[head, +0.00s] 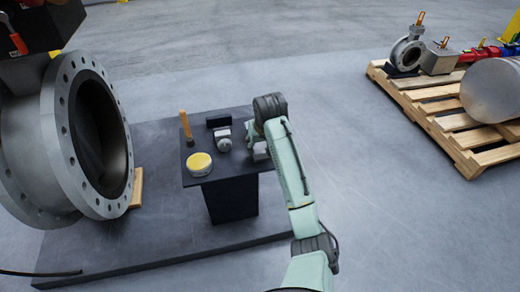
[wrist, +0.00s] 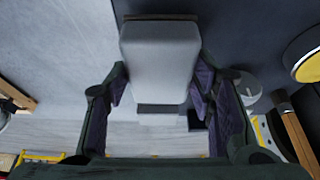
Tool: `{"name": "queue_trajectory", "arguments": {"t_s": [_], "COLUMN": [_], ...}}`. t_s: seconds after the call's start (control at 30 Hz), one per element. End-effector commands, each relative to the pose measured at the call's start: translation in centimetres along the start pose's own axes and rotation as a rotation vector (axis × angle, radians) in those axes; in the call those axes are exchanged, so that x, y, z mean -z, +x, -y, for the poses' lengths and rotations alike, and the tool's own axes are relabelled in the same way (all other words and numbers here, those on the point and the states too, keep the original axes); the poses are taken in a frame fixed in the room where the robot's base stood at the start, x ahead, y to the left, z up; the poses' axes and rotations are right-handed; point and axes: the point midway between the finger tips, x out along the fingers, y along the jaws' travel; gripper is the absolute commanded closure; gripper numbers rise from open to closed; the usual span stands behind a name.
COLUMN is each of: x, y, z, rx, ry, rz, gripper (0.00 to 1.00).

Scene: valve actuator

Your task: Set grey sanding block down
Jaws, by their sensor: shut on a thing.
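The grey sanding block (wrist: 160,55) is between the two fingers of my gripper (wrist: 160,82) in the wrist view, with a thin brown edge along its top. My gripper is shut on it. In the head view my gripper (head: 257,144) is at the right edge of the small dark table (head: 231,183), with the light grey block (head: 261,153) partly hidden behind my arm. I cannot tell whether the block touches the tabletop.
On the table stand a yellow-topped tin (head: 199,163), a wooden-handled brush (head: 186,127), a black block (head: 218,121) and a small grey part (head: 224,140). A large flanged valve (head: 85,140) stands left. A loaded pallet (head: 440,112) is far right; floor between is clear.

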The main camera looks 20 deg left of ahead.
Motion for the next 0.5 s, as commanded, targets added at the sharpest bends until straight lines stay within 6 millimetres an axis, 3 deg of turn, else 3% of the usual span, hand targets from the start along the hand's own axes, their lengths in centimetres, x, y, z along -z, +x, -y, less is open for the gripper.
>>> {"name": "queue_trajectory", "arguments": {"t_s": [0.2,0.47,0.5], "x": [-1.2,-1.2,-1.3], "y": [2.4,2.6,2.6], "z": [0.1,0.2,0.2], "rx": [0.002,0.002,0.002], "ry": [0.000,-0.001,-0.001], "rz": [0.004,0.003,0.004], "gripper": [0.73,0.73,0.50]}}
